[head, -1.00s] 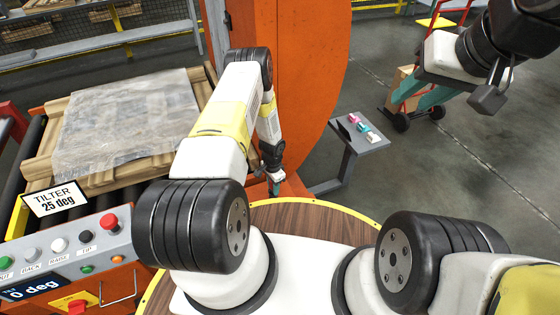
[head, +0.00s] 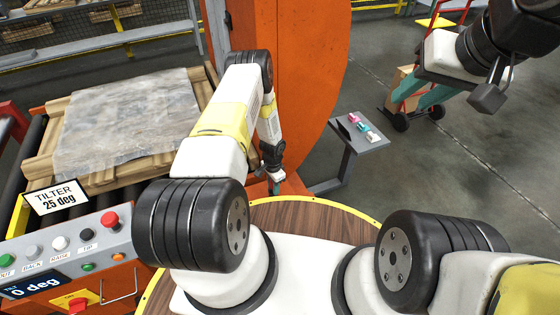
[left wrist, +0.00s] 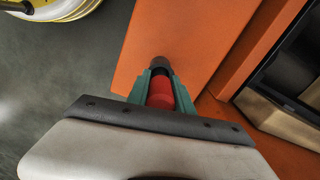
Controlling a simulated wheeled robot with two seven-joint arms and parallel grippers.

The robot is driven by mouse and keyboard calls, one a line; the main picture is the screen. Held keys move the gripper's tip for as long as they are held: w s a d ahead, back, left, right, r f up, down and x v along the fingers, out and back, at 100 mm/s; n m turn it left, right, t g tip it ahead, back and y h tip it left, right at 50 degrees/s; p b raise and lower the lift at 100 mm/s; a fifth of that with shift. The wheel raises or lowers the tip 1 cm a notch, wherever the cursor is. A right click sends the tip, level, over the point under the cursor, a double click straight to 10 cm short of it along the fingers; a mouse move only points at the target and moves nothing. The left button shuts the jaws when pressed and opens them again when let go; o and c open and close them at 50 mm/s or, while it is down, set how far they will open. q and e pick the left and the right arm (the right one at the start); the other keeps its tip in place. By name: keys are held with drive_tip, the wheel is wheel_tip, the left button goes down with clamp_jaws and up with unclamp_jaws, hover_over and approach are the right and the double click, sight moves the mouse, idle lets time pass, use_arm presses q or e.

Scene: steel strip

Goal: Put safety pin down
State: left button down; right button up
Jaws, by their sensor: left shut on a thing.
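My left gripper (head: 275,186) reaches down beside the orange frame, past the brown round platform. In the left wrist view its teal fingers (left wrist: 161,88) are shut on the safety pin (left wrist: 160,93), which shows as a red body with a dark end between them. An orange surface (left wrist: 185,40) lies behind the pin; I cannot tell whether the pin touches it. In the head view the pin is too small and hidden to make out. My right gripper (head: 423,94) is raised at the upper right, its teal fingers apart and empty.
A small grey stand (head: 362,138) with several small coloured things is right of the orange machine (head: 300,80). A wrapped load on a wooden pallet (head: 100,181) and a button panel (head: 85,250) are at left. A hand truck (head: 401,121) stands behind my right gripper.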

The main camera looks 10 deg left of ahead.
use_arm(q)
drive_tip(key=shift+s+a+f, duration=0.1)
drive_tip(key=shift+f, duration=0.35)
drive_tip(key=c, duration=1)
unclamp_jaws()
drive_tip(key=shift+c, duration=0.2)
drive_tip(key=shift+s+d, duration=0.15)
drive_tip(key=shift+d, duration=0.25)
drive_tip(key=r, duration=0.5)
drive_tip(key=w+a+r, duration=0.1)
drive_tip(key=r, duration=0.2)
drive_tip(key=shift+r, duration=0.35)
drive_tip(key=shift+r, duration=0.1)
